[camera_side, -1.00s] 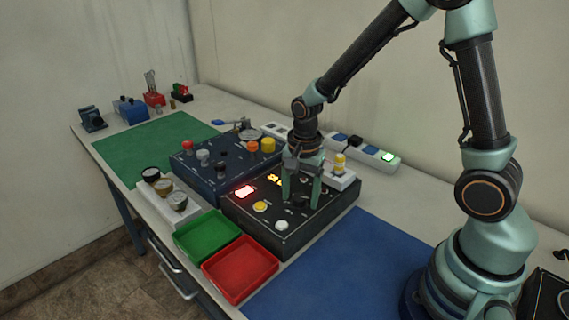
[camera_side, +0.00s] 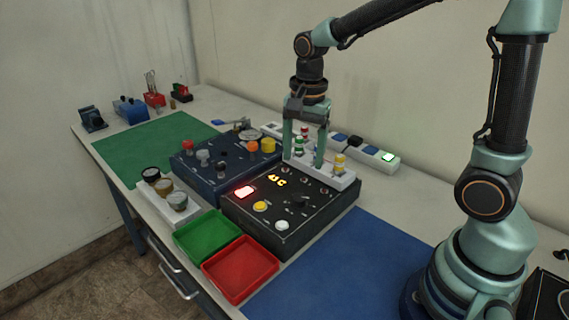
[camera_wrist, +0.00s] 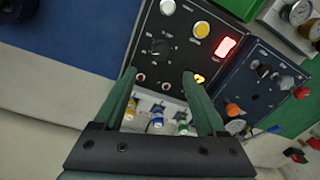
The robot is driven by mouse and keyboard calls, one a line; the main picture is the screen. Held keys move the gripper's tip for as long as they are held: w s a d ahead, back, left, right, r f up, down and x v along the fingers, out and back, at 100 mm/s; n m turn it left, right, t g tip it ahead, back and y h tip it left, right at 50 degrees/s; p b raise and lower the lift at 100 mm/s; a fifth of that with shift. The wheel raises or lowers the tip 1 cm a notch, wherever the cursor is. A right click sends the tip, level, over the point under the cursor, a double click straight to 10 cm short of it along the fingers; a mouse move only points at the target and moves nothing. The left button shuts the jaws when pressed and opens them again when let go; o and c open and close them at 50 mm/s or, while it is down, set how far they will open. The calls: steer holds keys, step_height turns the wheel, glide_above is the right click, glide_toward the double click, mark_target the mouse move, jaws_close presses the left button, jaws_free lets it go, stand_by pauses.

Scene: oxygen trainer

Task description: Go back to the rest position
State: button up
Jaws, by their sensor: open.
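My gripper (camera_side: 304,146) is open and empty. In the side view it hangs pointing down above the back edge of the black panel (camera_side: 258,228), in front of the white rack (camera_side: 344,181) with colour-banded plugs. The panel carries a lit red switch (camera_side: 244,191), a yellow display, a yellow button (camera_side: 261,206), a white button (camera_side: 282,225) and a dark knob (camera_side: 300,201). In the wrist view the two green fingers (camera_wrist: 160,92) stand wide apart, with the panel (camera_wrist: 178,68) beyond them and several banded plugs (camera_wrist: 157,120) visible between them.
A navy panel (camera_side: 200,178) with knobs stands left of the black one. Green (camera_side: 208,236) and red (camera_side: 240,268) trays lie at the front. A power strip (camera_side: 372,152) runs along the back. The blue mat (camera_side: 340,275) is clear.

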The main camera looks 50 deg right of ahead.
steer(key=shift+r, duration=0.45)
steer(key=s+r+n+t, duration=0.5)
steer(key=s+r+n, duration=0.1)
steer(key=n, duration=0.8)
steer(key=shift+s+r, duration=0.15)
steer(key=shift+s, duration=0.75)
